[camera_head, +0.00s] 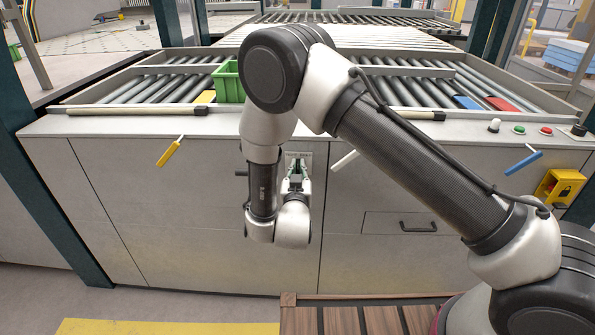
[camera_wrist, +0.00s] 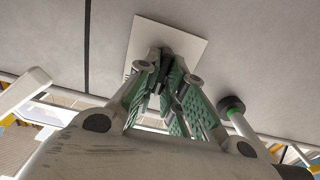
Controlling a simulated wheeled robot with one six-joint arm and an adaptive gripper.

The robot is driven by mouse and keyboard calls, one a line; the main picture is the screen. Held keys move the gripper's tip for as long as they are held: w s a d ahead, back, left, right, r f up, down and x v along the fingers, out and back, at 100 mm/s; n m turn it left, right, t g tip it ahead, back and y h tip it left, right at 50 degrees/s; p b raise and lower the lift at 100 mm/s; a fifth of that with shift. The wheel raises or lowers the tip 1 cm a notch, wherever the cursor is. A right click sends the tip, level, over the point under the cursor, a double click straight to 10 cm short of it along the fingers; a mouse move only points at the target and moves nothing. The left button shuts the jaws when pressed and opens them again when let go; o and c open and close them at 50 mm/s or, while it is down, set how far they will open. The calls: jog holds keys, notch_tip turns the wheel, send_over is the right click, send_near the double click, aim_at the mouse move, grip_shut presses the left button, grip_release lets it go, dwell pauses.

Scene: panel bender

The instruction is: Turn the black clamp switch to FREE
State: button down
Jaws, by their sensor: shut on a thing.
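A pale switch plate (camera_head: 306,158) is set in the grey front panel of the machine. It also shows in the wrist view (camera_wrist: 188,44), behind my fingertips. My gripper (camera_head: 297,177) points at this plate, with its fingertips up against it. In the wrist view my gripper (camera_wrist: 165,75) has its green-padded fingers drawn together at the plate. The black clamp switch is mostly hidden between the fingers; only dark parts show there. I cannot read its position or any label.
A yellow lever (camera_head: 169,152), a white lever (camera_head: 345,160) and a blue lever (camera_head: 523,162) stick out from the front. A dark knob (camera_head: 241,173) is left of my wrist. A green crate (camera_head: 228,82) stands on the rollers. A yellow lock box (camera_head: 558,188) is at right.

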jog(key=m, duration=0.4)
jog(key=shift+d+m, duration=0.1)
jog(key=shift+m, duration=0.2)
jog(key=shift+d+f+m, duration=0.1)
jog(key=shift+m, duration=2.1)
jog(key=c, duration=1.5)
grip_release()
jog(key=shift+s, duration=0.1)
jog(key=s, duration=0.7)
jog(key=shift+s, duration=0.2)
